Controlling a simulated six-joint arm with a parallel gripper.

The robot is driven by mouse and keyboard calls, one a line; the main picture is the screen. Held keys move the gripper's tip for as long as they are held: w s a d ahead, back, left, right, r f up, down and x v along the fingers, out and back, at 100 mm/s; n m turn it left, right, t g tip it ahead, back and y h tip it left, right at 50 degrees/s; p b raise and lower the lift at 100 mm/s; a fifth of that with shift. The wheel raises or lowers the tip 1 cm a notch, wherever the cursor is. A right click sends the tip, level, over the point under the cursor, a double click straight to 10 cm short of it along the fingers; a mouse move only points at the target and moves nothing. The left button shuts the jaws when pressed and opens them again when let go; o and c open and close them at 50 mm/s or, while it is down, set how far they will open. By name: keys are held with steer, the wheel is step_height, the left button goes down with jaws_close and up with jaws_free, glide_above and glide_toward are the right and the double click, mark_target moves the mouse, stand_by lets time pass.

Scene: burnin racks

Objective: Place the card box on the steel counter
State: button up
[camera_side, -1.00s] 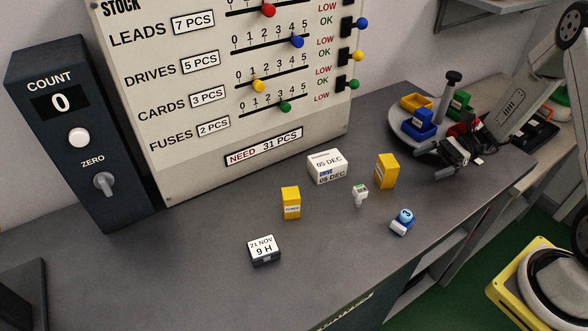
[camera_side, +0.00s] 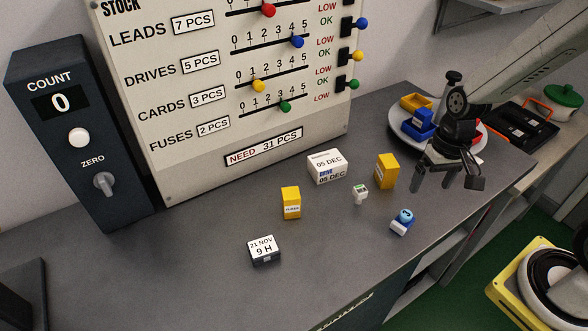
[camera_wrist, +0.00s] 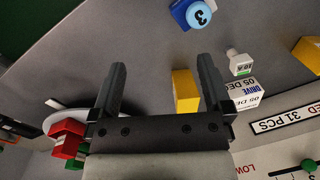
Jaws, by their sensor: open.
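No box carries a readable card label, so I cannot tell which is the card box. One yellow box (camera_side: 386,171) stands upright on the grey counter (camera_side: 190,265); it also shows near the right finger in the wrist view (camera_wrist: 185,92). Another yellow box (camera_side: 290,203) with a small white label stands further left, also in the wrist view (camera_wrist: 308,55). My gripper (camera_side: 448,182) is open and empty, fingers pointing down, right of the nearer yellow box and in front of the turntable. Its two fingers (camera_wrist: 161,64) show apart in the wrist view.
A white drive box (camera_side: 327,167), a small white piece (camera_side: 360,193), a blue-topped piece (camera_side: 403,221) and a dated block (camera_side: 264,249) stand on the counter.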

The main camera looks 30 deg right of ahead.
steer(key=n+t, duration=0.1)
steer(key=a+r+n+t, duration=0.1)
steer(key=a+r+n+h, duration=0.1)
steer(key=n, duration=0.1)
steer(key=shift+w+r+t, duration=0.2)
steer(key=shift+w+t, duration=0.05)
steer(key=shift+t, duration=0.15)
